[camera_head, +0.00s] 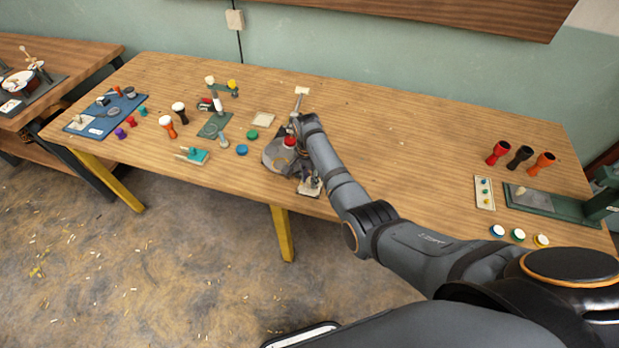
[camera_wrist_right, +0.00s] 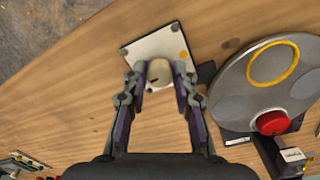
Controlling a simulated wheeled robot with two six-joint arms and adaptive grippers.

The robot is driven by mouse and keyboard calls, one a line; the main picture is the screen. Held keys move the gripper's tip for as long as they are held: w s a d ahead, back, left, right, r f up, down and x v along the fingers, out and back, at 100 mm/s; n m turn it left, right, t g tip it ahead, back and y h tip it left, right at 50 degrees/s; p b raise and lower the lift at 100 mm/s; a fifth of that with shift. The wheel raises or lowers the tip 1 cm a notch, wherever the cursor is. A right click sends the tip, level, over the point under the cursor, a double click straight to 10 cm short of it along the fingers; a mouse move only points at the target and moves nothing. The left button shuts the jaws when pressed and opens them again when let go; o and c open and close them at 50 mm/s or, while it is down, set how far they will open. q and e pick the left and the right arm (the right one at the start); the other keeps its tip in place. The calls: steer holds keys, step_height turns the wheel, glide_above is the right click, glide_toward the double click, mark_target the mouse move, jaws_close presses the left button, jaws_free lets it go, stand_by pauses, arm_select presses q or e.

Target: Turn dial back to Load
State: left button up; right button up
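The dial is a small cream knob (camera_wrist_right: 159,74) on a square white plate (camera_wrist_right: 152,48) in the right wrist view. The plate has a yellow dot near its right corner and dark marks; no lettering can be read. My right gripper (camera_wrist_right: 160,70) is over the plate with one finger on each side of the knob. The fingers look open, with narrow gaps beside the knob. In the head view my right gripper (camera_head: 308,176) is at the table's front edge, and the white plate (camera_head: 311,191) shows partly beneath it. My left gripper is not in view.
A grey disc (camera_wrist_right: 240,95) with a yellow ring and a red button (camera_wrist_right: 272,122) stands close to the right of the gripper. Goblet drums (camera_head: 167,126) and small fixtures stand on the table's left. More drums (camera_head: 520,157) stand on the right. The table's middle right is clear.

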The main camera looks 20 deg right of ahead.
jaws_close()
